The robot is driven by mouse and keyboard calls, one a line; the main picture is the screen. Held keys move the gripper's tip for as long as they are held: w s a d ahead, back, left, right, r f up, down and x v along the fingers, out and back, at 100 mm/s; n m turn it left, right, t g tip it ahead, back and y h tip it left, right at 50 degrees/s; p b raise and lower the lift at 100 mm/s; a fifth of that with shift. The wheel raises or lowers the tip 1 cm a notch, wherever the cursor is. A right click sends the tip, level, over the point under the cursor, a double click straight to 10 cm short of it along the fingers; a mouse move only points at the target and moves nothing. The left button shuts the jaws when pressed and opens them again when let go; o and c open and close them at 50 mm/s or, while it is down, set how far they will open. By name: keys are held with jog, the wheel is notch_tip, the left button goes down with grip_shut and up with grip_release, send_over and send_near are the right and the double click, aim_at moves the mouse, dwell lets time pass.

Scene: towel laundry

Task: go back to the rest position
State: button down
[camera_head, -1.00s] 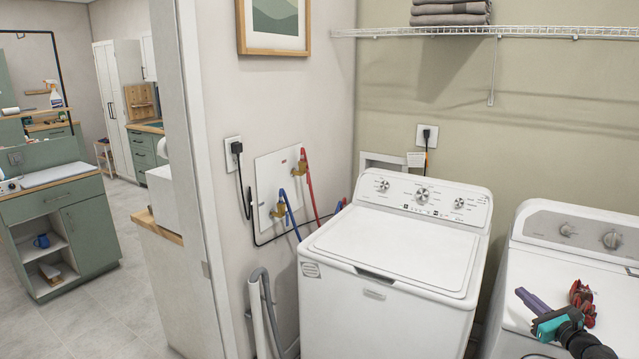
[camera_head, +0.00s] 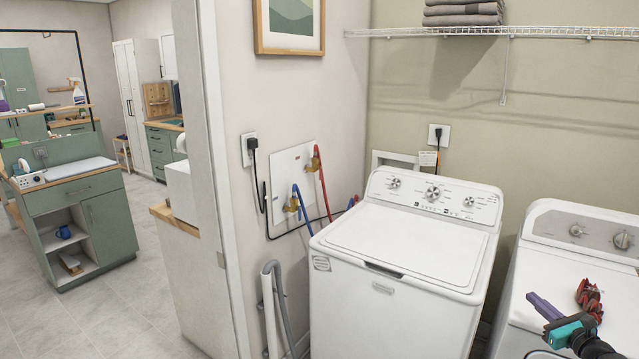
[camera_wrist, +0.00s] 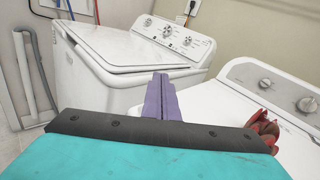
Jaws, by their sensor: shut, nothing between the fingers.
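My gripper (camera_head: 546,306) shows at the lower right of the head view, in front of the right-hand machine. Its purple fingers are shut together with nothing between them. In the wrist view my gripper (camera_wrist: 162,98) points toward the gap between the two white machines. The white top-loading washer (camera_head: 404,242) stands with its lid closed, left of my gripper; it also shows in the wrist view (camera_wrist: 125,52). The second white machine (camera_head: 535,262) stands to its right, partly hidden by my arm.
A red item (camera_head: 590,298) lies on the right machine, close to my gripper. Folded grey towels (camera_head: 462,12) sit on the wire shelf (camera_head: 575,33). A wall end (camera_head: 203,150) stands at the left. Beyond it are a green cabinet (camera_head: 110,228) and open floor (camera_head: 130,308).

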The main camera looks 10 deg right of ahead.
jog(key=w+a+f+n+g+y, duration=0.15)
jog(key=w+a+f, duration=0.25)
jog(key=a, duration=0.4)
jog(key=w+a+f+n+y, duration=0.1)
jog(key=w+a+f+y, duration=0.15)
jog(key=a+f, duration=0.45)
jog(key=w+a+f+n+g+y, duration=0.15)
jog(key=w+a, duration=0.25)
jog(key=a, duration=0.6)
jog(key=s+a+f+n+g+y, duration=0.2)
jog(key=s+a+f+n+g, duration=0.1)
jog(key=a+f, duration=0.8)
jog(key=s+a+f+n+g+y, duration=0.3)
jog(key=a+f, duration=0.4)
jog(key=a, duration=0.7)
jog(key=s+a+f+n+g+h+b, duration=0.1)
jog(key=s+a+f+n+g+h, duration=0.1)
jog(key=s+a+f+n+g, duration=0.65)
jog(key=s+a+f+n+g+h, duration=0.15)
jog(key=s+a+f, duration=0.4)
jog(key=s, duration=0.85)
jog(key=s+d+f+n+g+h, duration=0.25)
jog(key=s+f+n, duration=0.2)
jog(key=s, duration=0.65)
jog(key=s+d+n+g+h, duration=0.2)
jog(key=s+d+n+h, duration=0.3)
jog(key=d+n, duration=0.3)
jog(key=shift+d+r+n, duration=0.2)
jog(key=shift+r+n, duration=0.15)
jog(key=shift+n, duration=0.3)
